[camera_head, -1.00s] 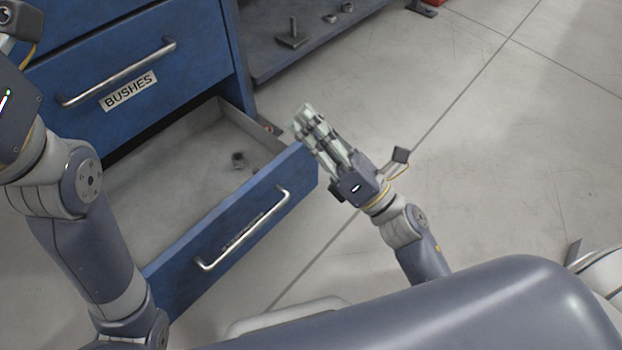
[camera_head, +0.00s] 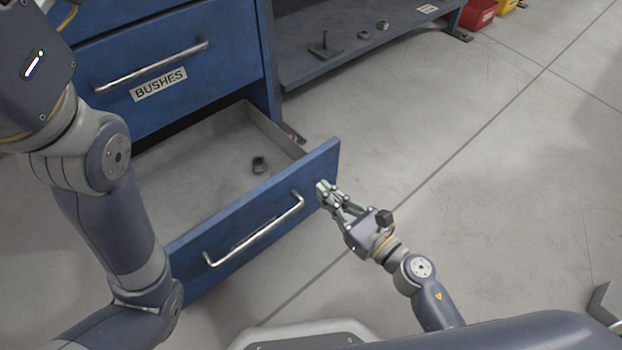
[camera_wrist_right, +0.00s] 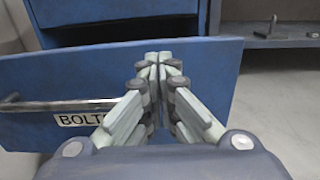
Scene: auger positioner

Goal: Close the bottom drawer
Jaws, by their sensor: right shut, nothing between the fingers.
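The bottom drawer (camera_head: 318,165) is blue and stands pulled out from the cabinet, with a silver bar handle (camera_head: 255,232) on its front. A small dark part (camera_head: 260,165) lies inside it. In the right wrist view the drawer front (camera_wrist_right: 215,75) carries a label (camera_wrist_right: 85,118) reading "BOLT", partly hidden by my fingers. My right gripper (camera_head: 322,188) is shut and empty, with its fingertips at the drawer front near its right end. I cannot tell whether they touch it. My left arm comes in at the left, and its gripper is out of view.
Above is a closed blue drawer (camera_head: 200,85) labelled "BUSHES" with a bar handle (camera_head: 150,66). A low grey shelf (camera_head: 350,60) to the right holds several small metal parts. Red (camera_head: 478,14) and yellow bins stand at the top right. The floor right of the drawer is clear.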

